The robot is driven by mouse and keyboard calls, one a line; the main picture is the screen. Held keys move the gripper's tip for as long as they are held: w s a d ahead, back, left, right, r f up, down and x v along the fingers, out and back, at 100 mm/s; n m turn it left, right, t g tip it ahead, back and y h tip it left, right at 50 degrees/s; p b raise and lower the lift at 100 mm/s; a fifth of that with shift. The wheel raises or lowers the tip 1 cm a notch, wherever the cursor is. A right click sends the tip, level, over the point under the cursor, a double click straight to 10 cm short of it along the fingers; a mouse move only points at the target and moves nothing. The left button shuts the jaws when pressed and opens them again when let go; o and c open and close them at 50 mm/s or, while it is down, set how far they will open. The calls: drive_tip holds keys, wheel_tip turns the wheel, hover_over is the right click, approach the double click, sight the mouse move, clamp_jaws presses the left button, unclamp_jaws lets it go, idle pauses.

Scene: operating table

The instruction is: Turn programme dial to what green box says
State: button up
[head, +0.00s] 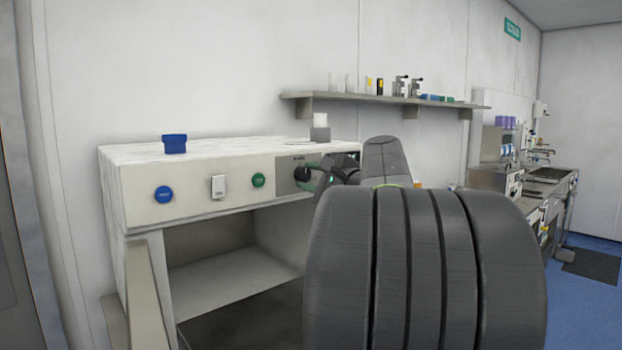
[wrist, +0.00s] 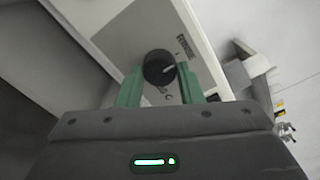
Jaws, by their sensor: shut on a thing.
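The programme dial (wrist: 159,67) is a round black knob with a pale pointer mark on a grey panel; in the head view the dial (head: 302,174) is partly covered by my gripper. My gripper (wrist: 160,84) has its two green fingers on either side of the dial and is shut on it; the head view shows my gripper (head: 318,178) from behind. No green box is clearly seen; a green round button (head: 258,180) sits on the front panel left of the dial.
A blue box (head: 174,144) and a grey block with a white top (head: 320,128) stand on the white counter (head: 225,150). A blue button (head: 163,194) and a white switch (head: 218,186) are on its front. A wall shelf (head: 380,98) holds small items. My arm covers the lower right.

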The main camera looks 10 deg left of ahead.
drive_tip(key=o, duration=1)
drive_tip(key=shift+c, duration=0.2)
drive_tip(key=b+v, duration=0.1)
drive_tip(key=v, duration=1.2)
drive_tip(key=shift+s+d, duration=0.25)
drive_tip(key=shift+d, duration=0.05)
drive_tip(key=p+x, duration=0.1)
drive_tip(key=x, duration=1.3)
drive_tip(key=shift+d, duration=0.1)
drive_tip(key=shift+s+d, duration=0.1)
